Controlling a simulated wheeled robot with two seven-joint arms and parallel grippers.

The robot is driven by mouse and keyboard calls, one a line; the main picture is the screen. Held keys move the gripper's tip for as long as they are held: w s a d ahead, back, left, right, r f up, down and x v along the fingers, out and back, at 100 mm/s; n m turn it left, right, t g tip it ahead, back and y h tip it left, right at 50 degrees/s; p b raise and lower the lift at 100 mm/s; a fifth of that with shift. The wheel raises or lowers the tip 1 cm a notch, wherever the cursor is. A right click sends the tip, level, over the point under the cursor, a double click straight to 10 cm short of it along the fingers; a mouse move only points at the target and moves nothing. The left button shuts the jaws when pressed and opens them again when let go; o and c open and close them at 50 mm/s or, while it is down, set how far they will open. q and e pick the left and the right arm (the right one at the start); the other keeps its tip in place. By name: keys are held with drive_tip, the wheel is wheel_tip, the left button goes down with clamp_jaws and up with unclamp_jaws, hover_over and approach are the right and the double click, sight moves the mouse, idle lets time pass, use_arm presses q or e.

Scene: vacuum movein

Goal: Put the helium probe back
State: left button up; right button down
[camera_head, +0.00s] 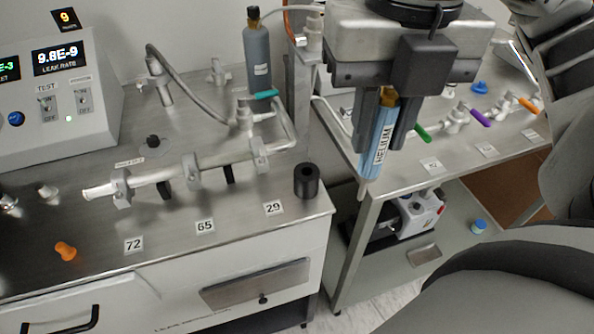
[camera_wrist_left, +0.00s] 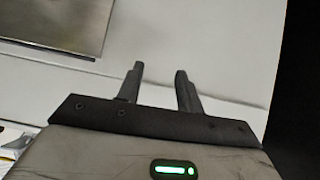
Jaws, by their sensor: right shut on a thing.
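The helium probe (camera_head: 378,148) is a light blue rod labelled HELIUM, with a brownish top and a pale tip pointing down. My right gripper (camera_head: 385,135) is shut on it and holds it nearly upright, slightly tilted, in front of the right table's near edge. A short black cylinder with a dark opening in its top (camera_head: 307,187) stands empty at the right front corner of the left bench, left of the probe and apart from it. My left gripper (camera_wrist_left: 158,75) is open and empty in the left wrist view, near a pale panel; it is not seen in the head view.
A metal pipe manifold (camera_head: 190,172) lies across the left bench (camera_head: 170,262), with a grey bottle (camera_head: 258,58) behind. The leak detector (camera_head: 60,85) stands at left. The right table (camera_head: 410,180) carries coloured valves. A gap separates the two tables.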

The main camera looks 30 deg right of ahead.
use_arm(q)
drive_tip(key=shift+s+f+b, duration=0.1)
drive_tip(key=shift+f+b, duration=0.2)
drive_tip(key=shift+b, duration=0.25)
use_arm(e)
drive_tip(key=w+d+f, duration=0.1)
drive_tip(key=w+f, duration=1.1)
drive_tip(key=w, duration=0.1)
drive_tip(key=shift+w+d+f, duration=0.2)
drive_tip(key=shift+w+f, duration=0.1)
drive_tip(key=shift+f, duration=0.1)
drive_tip(key=shift+f+b, duration=0.4)
drive_tip(key=c, duration=1.2)
unclamp_jaws()
drive_tip(key=shift+c, duration=0.2)
use_arm(q)
drive_tip(key=shift+d, duration=0.15)
use_arm(e)
drive_tip(key=shift+r, duration=0.1)
